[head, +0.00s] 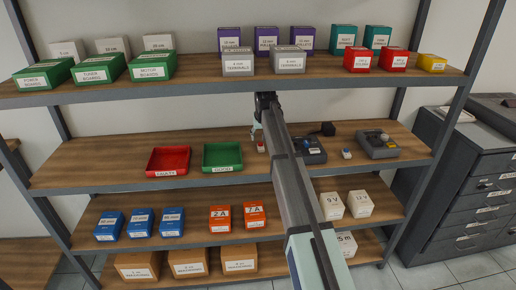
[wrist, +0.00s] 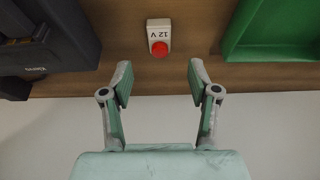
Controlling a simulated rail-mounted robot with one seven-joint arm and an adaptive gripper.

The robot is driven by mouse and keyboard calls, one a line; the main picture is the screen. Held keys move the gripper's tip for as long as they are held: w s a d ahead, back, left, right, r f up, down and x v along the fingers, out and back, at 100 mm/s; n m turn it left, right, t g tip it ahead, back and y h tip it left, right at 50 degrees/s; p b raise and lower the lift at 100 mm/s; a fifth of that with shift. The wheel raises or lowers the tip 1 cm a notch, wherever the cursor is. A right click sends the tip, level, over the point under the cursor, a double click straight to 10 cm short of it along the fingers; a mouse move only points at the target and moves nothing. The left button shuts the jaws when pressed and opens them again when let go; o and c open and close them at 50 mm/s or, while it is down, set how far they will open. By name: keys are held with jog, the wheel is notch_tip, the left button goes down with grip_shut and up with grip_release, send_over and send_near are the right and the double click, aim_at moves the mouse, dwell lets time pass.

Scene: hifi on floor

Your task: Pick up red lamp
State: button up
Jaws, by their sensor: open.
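The red lamp is a small white block labelled 12 V with a red dome. It sits on the middle shelf (head: 100,170) near the green tray. In the head view the red lamp (head: 260,147) shows just beside my arm. In the wrist view the red lamp (wrist: 159,38) lies beyond the fingertips, near the middle, with its red dome towards me. My gripper (wrist: 157,82) is open and empty, its two fingers apart and not touching the lamp. In the head view my gripper (head: 256,131) is small and partly hidden by my arm.
A green tray (head: 222,168) and a red tray (head: 168,172) stand left of the lamp. The upper shelf (head: 200,86), crowded with boxes, overhangs. The middle shelf's left end is bare.

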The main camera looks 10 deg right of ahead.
aim_at(261, 144)
jog(key=shift+p+x, duration=1.1)
jog(key=shift+x, duration=2.05)
jog(key=shift+s, duration=0.1)
jog(key=c, duration=1.1)
